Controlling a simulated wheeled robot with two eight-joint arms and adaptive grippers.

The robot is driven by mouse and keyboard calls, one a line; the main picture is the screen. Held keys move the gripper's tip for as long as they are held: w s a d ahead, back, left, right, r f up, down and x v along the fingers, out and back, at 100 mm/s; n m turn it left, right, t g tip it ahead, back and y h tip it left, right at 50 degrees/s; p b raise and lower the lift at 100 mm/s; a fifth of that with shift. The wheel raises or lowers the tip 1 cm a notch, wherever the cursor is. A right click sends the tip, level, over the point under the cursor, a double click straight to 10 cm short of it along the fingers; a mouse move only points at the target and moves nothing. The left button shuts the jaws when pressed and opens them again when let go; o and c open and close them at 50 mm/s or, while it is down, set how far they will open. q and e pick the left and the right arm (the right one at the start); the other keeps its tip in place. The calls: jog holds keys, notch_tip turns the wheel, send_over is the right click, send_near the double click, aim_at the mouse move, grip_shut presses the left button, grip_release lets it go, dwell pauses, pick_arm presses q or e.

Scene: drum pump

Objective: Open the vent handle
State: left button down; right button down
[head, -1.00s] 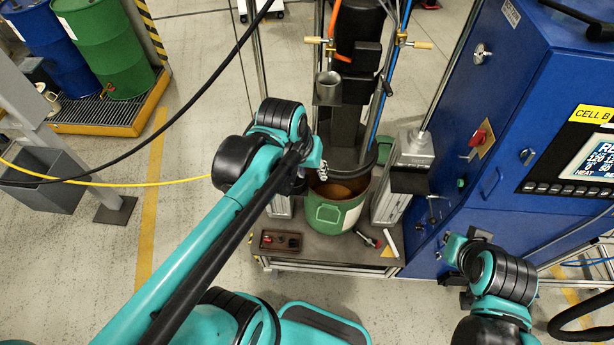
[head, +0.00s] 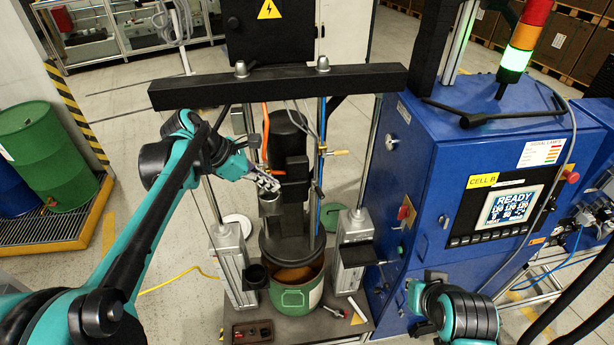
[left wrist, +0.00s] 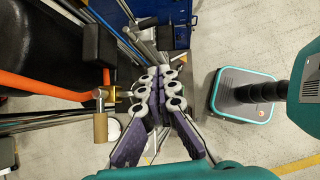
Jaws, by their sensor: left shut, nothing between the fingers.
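A brass valve with a tan handle (left wrist: 100,127) shows in the left wrist view, left of my fingers. It looks like a vent handle, but no label shows. A similar brass valve with a tan handle (head: 336,153) sits on the right post in the head view. My left gripper (head: 272,185) is shut and empty, beside the black pump cylinder (head: 287,133) and above the grey cup. In the left wrist view the closed fingers (left wrist: 163,78) are apart from the tan handle. In the head view my gripper hides part of the left valve. My right gripper's fingers do not show.
A black crossbeam (head: 280,86) spans the pump frame above. The green drum (head: 296,297) stands below under the round plate. An orange hose (head: 265,130) and thin rods run close to my left gripper. The blue cabinet (head: 430,180) stands at right.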

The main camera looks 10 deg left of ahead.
aim_at(318, 193)
pick_arm(q)
jog(key=w+d+f+n+p, duration=0.1)
jog(key=w+d+f, duration=0.4)
jog(key=d+f, duration=0.2)
jog(key=shift+w+d+f, duration=0.3)
jog(key=shift+d, duration=0.6)
